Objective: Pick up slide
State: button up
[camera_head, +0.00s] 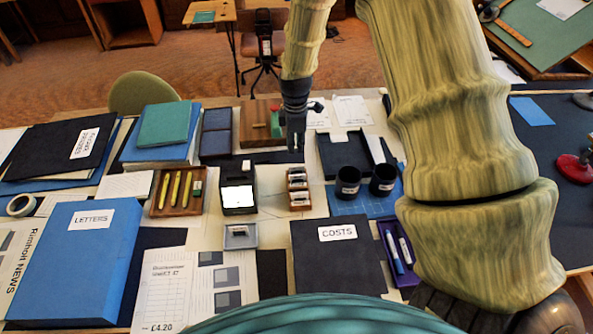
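My gripper (296,143) hangs pointing down over the back middle of the desk, in front of the wooden board. Its fingers look close together, but the view is too small to show whether they are open or shut. No object shows clearly between them. A small grey square tray (229,244) sits at the front middle with a small dark-centred piece (240,234) in it, which may be the slide. A wooden rack (298,188) with several small pale pieces stands below my gripper. A black box with a bright white screen (237,197) stands left of the rack.
Two black cups (348,182) stand right of the rack. A pen tray (176,192) lies left of the black box. A black COSTS folder (337,260) lies in front, a blue LETTERS box (75,258) at left. Stacked books (165,125) stand behind. Little desk is bare.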

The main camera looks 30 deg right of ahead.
jog(key=p, duration=0.1)
send_over(296, 167)
jog(key=shift+w+d+f, duration=0.1)
jog(key=shift+f, duration=1.25)
jog(key=shift+w+f, duration=0.1)
jog(key=shift+f, duration=1.25)
jog(key=shift+s+f+p, duration=0.15)
jog(key=shift+f+p, duration=1)
jog(key=shift+f, duration=0.2)
jog(key=shift+f+p, duration=0.35)
jog(key=shift+f, duration=0.9)
grip_shut()
